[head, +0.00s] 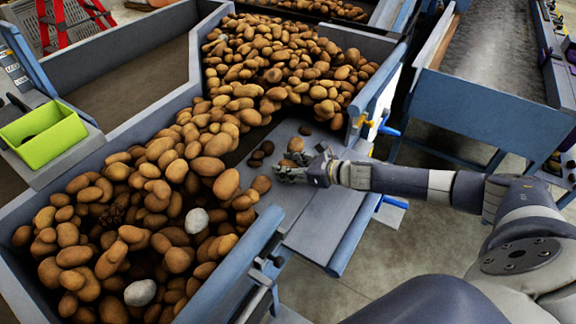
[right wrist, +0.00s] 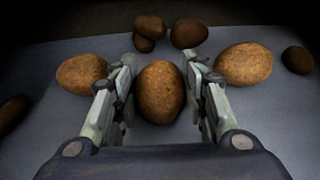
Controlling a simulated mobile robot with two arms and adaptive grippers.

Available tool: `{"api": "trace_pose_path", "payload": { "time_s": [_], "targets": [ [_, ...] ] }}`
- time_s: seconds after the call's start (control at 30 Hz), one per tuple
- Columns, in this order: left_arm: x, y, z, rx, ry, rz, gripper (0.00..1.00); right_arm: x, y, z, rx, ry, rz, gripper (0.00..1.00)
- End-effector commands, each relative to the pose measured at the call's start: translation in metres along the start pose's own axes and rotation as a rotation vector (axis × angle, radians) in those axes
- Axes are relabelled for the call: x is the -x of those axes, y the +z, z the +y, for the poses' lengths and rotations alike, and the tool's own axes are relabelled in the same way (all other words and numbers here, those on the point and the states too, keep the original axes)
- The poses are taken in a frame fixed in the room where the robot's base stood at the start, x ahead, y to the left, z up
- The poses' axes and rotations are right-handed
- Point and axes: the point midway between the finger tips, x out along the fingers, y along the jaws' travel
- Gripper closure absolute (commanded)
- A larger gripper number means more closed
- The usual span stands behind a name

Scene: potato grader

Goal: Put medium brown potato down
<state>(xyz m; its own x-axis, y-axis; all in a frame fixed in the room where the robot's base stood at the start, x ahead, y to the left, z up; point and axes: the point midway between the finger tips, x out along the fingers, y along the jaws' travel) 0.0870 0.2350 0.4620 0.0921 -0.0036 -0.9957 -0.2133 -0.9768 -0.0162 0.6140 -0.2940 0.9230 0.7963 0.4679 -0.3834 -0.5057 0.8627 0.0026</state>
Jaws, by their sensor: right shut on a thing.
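My right gripper (head: 284,173) is low over the grey shelf (head: 318,205) beside the potato bin. In the right wrist view the gripper (right wrist: 160,90) is shut on a medium brown potato (right wrist: 160,92), with a finger on each side of it. In the head view the fingers hide this potato. I cannot tell whether it touches the shelf. A brown potato (right wrist: 82,73) lies left of the fingers and another (right wrist: 243,64) lies to their right. My left gripper is not in view.
Small dark potatoes (right wrist: 150,27) lie beyond the fingers, and one (right wrist: 298,59) lies far right. The bin (head: 262,232) holds a large potato heap with two pale lumps (head: 196,220). A green box (head: 42,134) stands at left. The shelf's front part is bare.

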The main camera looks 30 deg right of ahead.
Motion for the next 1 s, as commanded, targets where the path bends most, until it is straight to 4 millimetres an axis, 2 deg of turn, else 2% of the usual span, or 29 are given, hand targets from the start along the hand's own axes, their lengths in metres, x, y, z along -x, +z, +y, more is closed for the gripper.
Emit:
{"api": "trace_pose_path", "payload": {
  "time_s": [0.37,0.4,0.47,0.87,1.0],
  "targets": [
    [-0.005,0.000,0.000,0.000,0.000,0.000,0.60,-0.002,-0.004,0.000,0.002,0.000,-0.002,0.85],
    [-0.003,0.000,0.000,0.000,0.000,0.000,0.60,-0.002,-0.003,0.000,0.002,0.000,-0.001,0.51],
    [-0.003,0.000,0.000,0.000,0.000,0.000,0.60,-0.001,-0.003,0.000,0.002,0.000,-0.001,0.40],
    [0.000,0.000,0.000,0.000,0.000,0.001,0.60,0.000,0.001,0.000,0.001,0.000,-0.001,0.40],
    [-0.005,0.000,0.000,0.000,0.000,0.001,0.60,0.012,-0.003,-0.001,0.001,-0.002,0.001,0.40]
  ]
}}
